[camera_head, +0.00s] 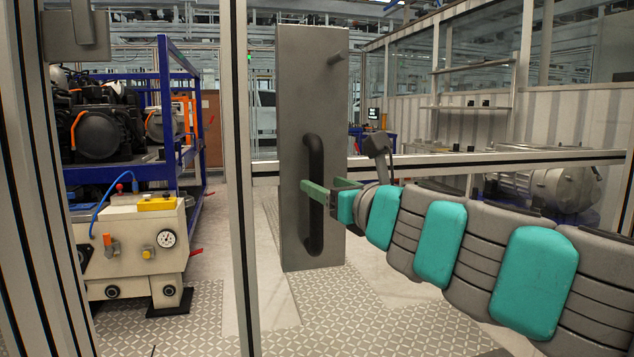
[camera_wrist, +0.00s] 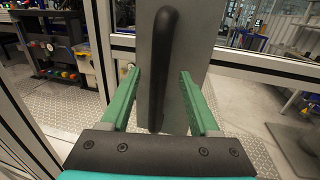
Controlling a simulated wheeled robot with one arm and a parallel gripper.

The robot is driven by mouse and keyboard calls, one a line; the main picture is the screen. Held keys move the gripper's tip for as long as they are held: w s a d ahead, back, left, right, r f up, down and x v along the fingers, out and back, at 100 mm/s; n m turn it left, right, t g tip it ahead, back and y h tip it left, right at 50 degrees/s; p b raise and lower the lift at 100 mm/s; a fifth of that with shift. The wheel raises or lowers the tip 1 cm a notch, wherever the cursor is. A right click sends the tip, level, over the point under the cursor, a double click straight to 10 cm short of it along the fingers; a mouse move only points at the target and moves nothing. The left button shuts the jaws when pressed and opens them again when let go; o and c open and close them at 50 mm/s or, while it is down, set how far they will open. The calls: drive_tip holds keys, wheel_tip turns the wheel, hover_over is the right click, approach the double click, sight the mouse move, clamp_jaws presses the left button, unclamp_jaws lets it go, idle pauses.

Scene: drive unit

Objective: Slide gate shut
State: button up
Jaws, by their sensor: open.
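The gate shows as an aluminium frame with an upright post (camera_head: 240,200) and a crossbar to the right. A tall grey metal plate (camera_head: 290,100) stands at this frame and carries a black vertical bar handle (camera_head: 313,235). A wide gap lies between the gate's post and the fixed post (camera_head: 35,200) at the left. My gripper (camera_head: 326,186) is at the handle with its green fingers spread. In the wrist view, the handle (camera_wrist: 165,60) lies between the open fingers of my gripper (camera_wrist: 158,75), with space visible on both sides.
A grey metal box (camera_head: 75,38) sits high on the left post. Beyond the gap are a beige machine (camera_head: 130,250) with a gauge and a blue rack (camera_head: 165,100) holding dark engines. The patterned floor (camera_head: 330,310) below the plate is clear.

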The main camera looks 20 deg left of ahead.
sight(320, 182)
drive_tip(key=shift+x, duration=2.1)
drive_tip(key=shift+c, duration=0.4)
clamp_jaws()
